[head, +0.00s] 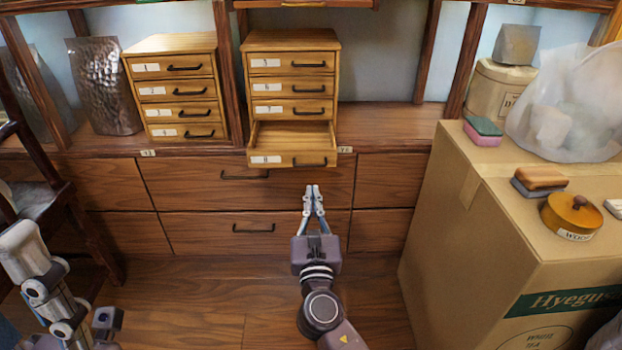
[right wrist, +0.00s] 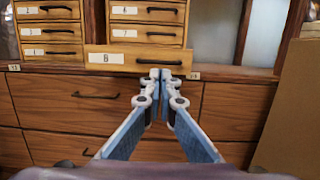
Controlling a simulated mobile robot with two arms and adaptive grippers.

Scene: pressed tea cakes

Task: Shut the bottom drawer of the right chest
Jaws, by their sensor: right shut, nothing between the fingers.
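The right chest (head: 292,84) is a small wooden chest on the cabinet ledge, with several drawers with dark bar handles and white labels. Its bottom drawer (head: 262,160) is pulled out toward me and looks empty inside; the drawers above it are shut. My right gripper (head: 312,188) is shut and empty, below and in front of the bottom drawer in the head view. In the right wrist view its fingertips overlap the lower edge of the drawer front (right wrist: 105,58), near the handle; I cannot tell whether they touch. My left arm shows at lower left, its fingers not clearly visible.
A similar left chest (head: 175,88) stands beside it with its drawers shut. A silver pouch (head: 103,85) is further left. A large cardboard box (head: 480,220) with a sponge, brush, round tin and plastic bag stands at right. Open floor lies below the cabinet.

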